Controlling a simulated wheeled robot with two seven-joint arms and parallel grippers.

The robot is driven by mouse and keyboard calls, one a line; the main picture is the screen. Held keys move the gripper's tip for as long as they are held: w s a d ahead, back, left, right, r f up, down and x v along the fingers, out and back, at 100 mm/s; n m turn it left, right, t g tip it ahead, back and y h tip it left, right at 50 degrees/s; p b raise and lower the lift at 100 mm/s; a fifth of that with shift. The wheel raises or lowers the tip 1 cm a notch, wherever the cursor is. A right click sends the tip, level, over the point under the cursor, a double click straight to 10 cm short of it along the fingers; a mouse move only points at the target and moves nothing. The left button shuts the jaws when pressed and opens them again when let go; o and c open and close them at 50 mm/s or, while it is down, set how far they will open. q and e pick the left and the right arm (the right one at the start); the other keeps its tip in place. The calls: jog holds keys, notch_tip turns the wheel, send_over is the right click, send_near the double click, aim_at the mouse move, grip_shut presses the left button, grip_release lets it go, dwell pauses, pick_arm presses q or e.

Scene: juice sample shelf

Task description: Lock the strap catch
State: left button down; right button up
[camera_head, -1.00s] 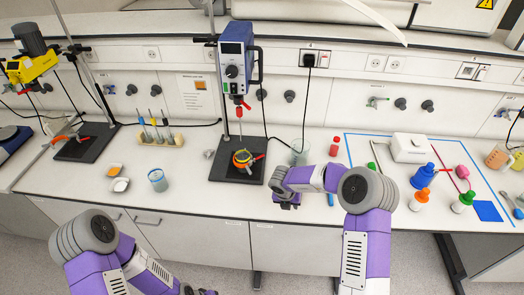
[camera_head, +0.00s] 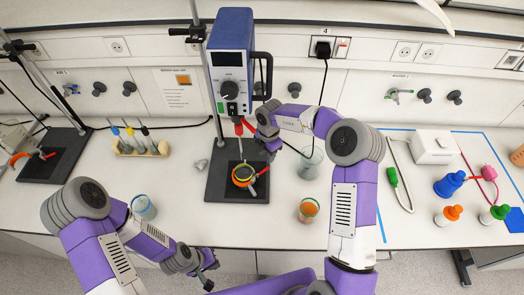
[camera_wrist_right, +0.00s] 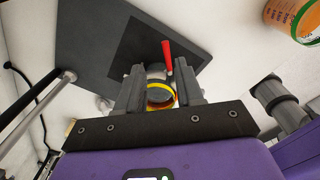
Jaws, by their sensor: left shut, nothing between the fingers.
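A vessel with a yellow-and-orange strap (camera_head: 242,176) around it stands on the dark stand base (camera_head: 222,190); a red lever (camera_head: 262,171) sticks out at its right. In the right wrist view the yellow strap (camera_wrist_right: 160,96) shows between the fingers and the red lever (camera_wrist_right: 167,54) beyond them. I cannot tell whether the catch is locked. My right gripper (camera_head: 270,150) is just above and right of the strap; its fingers (camera_wrist_right: 160,85) are open, with no visible grip. My left gripper (camera_head: 210,279) is shut and empty, low near the bench's front edge.
The blue stirrer head (camera_head: 231,60) is over the strapped vessel. A tube rack (camera_head: 138,148) and small beaker (camera_head: 143,207) stand left. Flasks (camera_head: 450,184) stand at the far right.

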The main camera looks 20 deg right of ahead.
aim_at(267, 168)
jog(key=shift+s+f, duration=0.45)
jog(key=shift+f, duration=3)
grip_shut()
